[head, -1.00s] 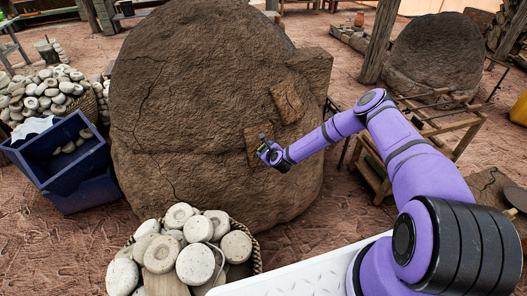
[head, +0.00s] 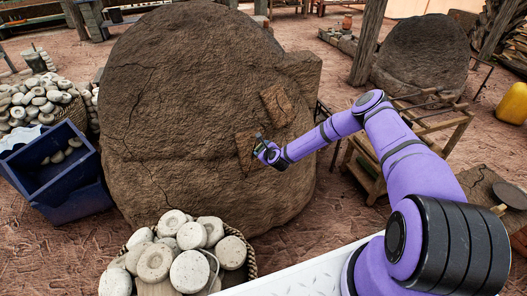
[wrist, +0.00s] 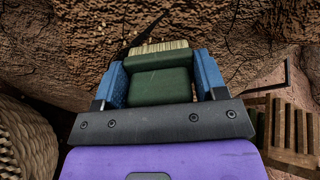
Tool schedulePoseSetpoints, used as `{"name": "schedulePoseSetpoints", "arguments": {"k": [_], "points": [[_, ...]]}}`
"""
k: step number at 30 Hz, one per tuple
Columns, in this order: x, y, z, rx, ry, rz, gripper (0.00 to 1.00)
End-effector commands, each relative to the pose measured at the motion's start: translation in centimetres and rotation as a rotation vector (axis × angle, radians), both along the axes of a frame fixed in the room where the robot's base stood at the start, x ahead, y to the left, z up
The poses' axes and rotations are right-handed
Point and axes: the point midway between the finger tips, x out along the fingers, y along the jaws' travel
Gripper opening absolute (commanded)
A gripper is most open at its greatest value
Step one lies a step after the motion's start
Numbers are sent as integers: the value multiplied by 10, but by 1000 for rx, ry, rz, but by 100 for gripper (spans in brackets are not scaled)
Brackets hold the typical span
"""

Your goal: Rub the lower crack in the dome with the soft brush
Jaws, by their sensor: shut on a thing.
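The dome (head: 205,105) is a large rough brown mud mound filling the middle of the head view; it also fills the top of the wrist view (wrist: 75,45). A lower crack (head: 152,182) runs down its lower left face, and another crack (head: 142,92) lies higher on the left. My gripper (head: 264,149) is in front of the dome's right side, away from the lower crack. In the wrist view my blue-fingered gripper (wrist: 160,72) is shut on the soft brush (wrist: 156,86), green with pale bristles pointing at the dome. I cannot tell whether the bristles touch it.
A basket of pale round stones (head: 175,255) stands at the dome's lower left foot. A blue bin (head: 60,175) and another stone pile (head: 35,98) are at the left. A wooden frame (head: 430,125) and a smaller mound (head: 420,55) are at the right. Bare ground shows between them.

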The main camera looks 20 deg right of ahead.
Motion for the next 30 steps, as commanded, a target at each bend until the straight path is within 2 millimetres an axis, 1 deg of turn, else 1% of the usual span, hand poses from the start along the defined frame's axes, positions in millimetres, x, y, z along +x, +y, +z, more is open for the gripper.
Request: {"name": "schedulePoseSetpoints", "arguments": {"k": [10, 20, 30], "points": [[-5, 28, 0, 2, 1, 2, 46], [-6, 40, 0, 2, 2, 2, 46], [-7, 65, -1, 2, 1, 2, 46]]}}
